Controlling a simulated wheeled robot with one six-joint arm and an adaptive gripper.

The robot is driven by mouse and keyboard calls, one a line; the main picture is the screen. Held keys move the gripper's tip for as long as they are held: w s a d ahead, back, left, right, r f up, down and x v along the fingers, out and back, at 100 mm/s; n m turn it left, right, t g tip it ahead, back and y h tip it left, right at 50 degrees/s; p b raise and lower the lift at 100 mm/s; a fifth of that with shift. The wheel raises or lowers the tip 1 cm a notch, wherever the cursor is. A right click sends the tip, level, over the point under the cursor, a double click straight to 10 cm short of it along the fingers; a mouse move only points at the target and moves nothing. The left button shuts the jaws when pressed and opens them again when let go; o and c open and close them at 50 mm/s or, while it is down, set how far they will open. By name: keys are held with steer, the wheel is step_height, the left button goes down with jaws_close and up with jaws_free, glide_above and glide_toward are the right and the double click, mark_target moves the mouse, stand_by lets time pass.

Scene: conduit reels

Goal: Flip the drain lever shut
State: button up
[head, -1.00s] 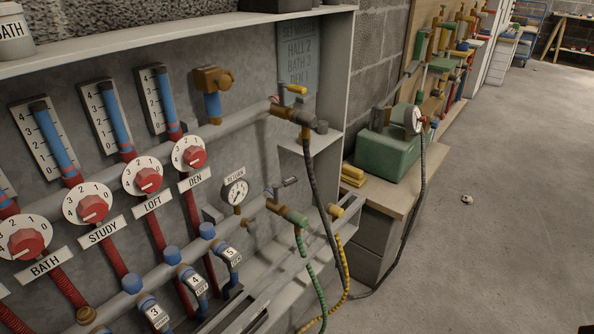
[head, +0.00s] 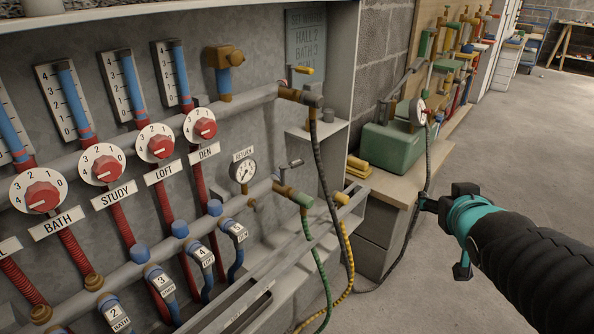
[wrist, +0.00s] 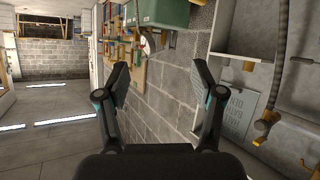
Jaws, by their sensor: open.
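Two levered end valves sit at the right ends of the manifold pipes in the head view. The upper valve (head: 300,96) has a yellow lever (head: 304,70) and a black hose. The lower valve (head: 293,195) has a small grey lever (head: 294,164) and a green hose (head: 318,262). No readable label shows which is the drain. My gripper (head: 443,236) is at the right, well apart from both valves. In the wrist view its two fingers stand spread and empty (wrist: 160,78). A yellow-brown fitting (wrist: 264,125) and hose show right of them there.
A green pump box (head: 392,148) with a gauge stands on a bench right of the cabinet. Its black hose hangs near my gripper. Red dials (head: 103,170) and a return gauge (head: 243,170) are left of the valves. Open floor (head: 500,130) lies right.

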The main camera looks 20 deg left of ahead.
steer(key=w+a+f+n+y+b, duration=0.2)
steer(key=w+a+n+y+b, duration=0.15)
steer(key=a+y, duration=0.6)
steer(key=n+g+y, duration=0.3)
steer(key=n+y, duration=0.1)
steer(key=n, duration=0.1)
glide_toward(297, 161)
steer(key=shift+m, duration=0.25)
steer(key=b+x, duration=0.1)
steer(key=x, duration=0.9)
steer(key=shift+s+f, duration=0.1)
steer(key=c, duration=1.2)
